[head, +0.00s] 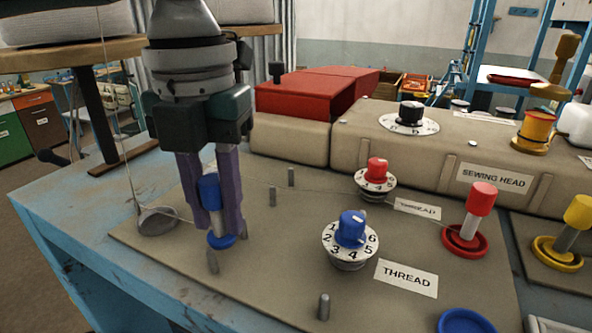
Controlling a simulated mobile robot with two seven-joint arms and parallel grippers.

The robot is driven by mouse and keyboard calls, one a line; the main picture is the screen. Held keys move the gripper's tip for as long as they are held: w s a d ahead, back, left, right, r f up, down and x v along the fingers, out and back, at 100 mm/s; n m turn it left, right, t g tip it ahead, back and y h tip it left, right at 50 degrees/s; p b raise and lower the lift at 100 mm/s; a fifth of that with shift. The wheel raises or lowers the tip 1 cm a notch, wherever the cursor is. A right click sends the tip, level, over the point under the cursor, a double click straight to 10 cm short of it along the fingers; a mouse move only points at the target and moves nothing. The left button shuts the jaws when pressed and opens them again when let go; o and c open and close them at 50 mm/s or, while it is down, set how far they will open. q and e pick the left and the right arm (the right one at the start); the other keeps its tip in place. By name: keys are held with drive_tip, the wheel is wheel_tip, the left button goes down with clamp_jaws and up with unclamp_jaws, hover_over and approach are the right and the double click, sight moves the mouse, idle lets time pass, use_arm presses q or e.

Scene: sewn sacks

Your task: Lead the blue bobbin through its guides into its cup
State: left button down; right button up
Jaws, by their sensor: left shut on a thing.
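My left gripper (215,221) is shut on the blue bobbin (208,190), with its purple fingers on either side. The bobbin is upright, with a blue top, grey shaft and blue lower flange. I cannot tell whether its flange touches the grey-brown board (180,262). Grey pegs stand on the board: one just in front of the bobbin (212,261), one behind it to the right (272,195), one farther back (291,176) and one near the front (323,306). The blue cup (466,321) is at the lower right, cut by the frame edge. My right gripper is not in view.
A blue numbered dial (352,228) and a red dial (377,170) stand on the board. A red bobbin (482,198) stands in a red cup at right. A thin thread runs near a round grey base (157,221) at left. The beige sewing head (440,150) lies behind.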

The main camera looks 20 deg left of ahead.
use_arm(q)
drive_tip(key=shift+s+d+b, duration=0.2)
drive_tip(key=shift+d+b, duration=1.35)
drive_tip(key=shift+d, duration=3.65)
drive_tip(key=shift+d+p, duration=0.55)
drive_tip(key=shift+d, duration=0.45)
drive_tip(key=shift+s+d, duration=0.1)
drive_tip(key=shift+d, duration=4.7)
drive_tip(key=shift+s+d+b, duration=0.15)
drive_tip(key=shift+d+b, duration=0.15)
drive_tip(key=shift+d, duration=1.2)
drive_tip(key=shift+a+f, duration=0.1)
drive_tip(key=shift+f, duration=0.5)
